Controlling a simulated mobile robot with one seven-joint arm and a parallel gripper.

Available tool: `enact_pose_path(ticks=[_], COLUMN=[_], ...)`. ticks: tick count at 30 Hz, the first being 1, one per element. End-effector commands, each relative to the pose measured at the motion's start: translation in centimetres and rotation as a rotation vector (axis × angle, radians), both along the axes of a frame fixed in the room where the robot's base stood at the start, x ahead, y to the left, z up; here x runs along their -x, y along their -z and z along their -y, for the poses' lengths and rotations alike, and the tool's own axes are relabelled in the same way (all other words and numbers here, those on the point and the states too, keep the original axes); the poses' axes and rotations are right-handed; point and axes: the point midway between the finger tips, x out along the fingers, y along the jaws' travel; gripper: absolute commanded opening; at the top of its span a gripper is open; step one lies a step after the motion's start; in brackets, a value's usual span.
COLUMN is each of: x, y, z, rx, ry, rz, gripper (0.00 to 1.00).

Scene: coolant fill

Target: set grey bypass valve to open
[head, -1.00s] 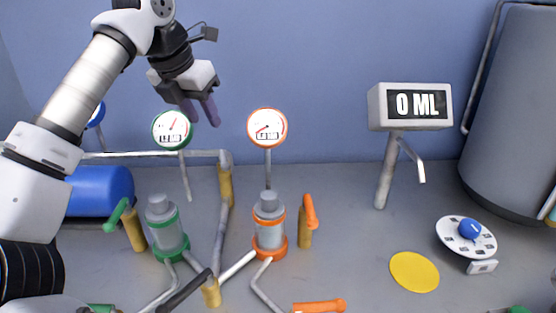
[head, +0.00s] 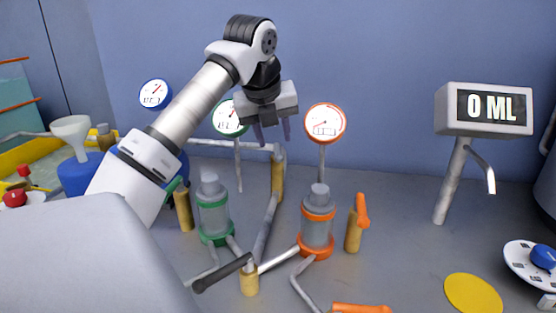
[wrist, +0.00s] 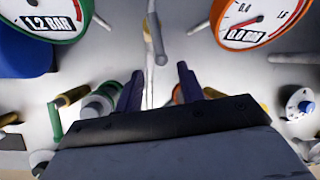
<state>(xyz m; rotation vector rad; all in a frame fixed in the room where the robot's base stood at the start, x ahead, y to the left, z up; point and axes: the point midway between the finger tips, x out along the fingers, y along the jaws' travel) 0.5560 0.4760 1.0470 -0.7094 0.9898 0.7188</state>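The grey bypass valve's dark grey lever (head: 222,273) sits low in the head view, joined to a brass valve body (head: 249,280) where the pipes meet. The lever slants from the brass body down to the left. My gripper (head: 272,135) is well above and behind it, in front of the back wall between the green and orange gauges, fingers pointing down. In the wrist view my gripper's two dark fingers (wrist: 159,90) stand apart with nothing between them. I cannot make out the grey lever in the wrist view.
A green-banded cylinder (head: 214,212) and an orange-banded cylinder (head: 317,225) flank the central pipe. An orange-handled valve (head: 357,222) stands to the right, and another orange lever (head: 360,308) lies at the front edge. A yellow disc (head: 473,292) and a 0 ML display (head: 484,109) are further right.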

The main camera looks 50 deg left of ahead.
Motion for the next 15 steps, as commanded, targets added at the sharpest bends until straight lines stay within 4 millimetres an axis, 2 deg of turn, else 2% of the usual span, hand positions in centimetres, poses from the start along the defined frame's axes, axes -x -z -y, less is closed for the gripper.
enact_pose_path(ticks=[1, 6, 15], x=[-0.4, -1.4, -1.9], y=[1.4, 3.6, 4.7], z=[-0.2, -0.7, -1.1], rx=[0.001, 0.001, -0.001], ry=[0.001, 0.001, 0.0], rz=[0.0, 0.002, 0.001], gripper=[0.39, 0.39, 0.39])
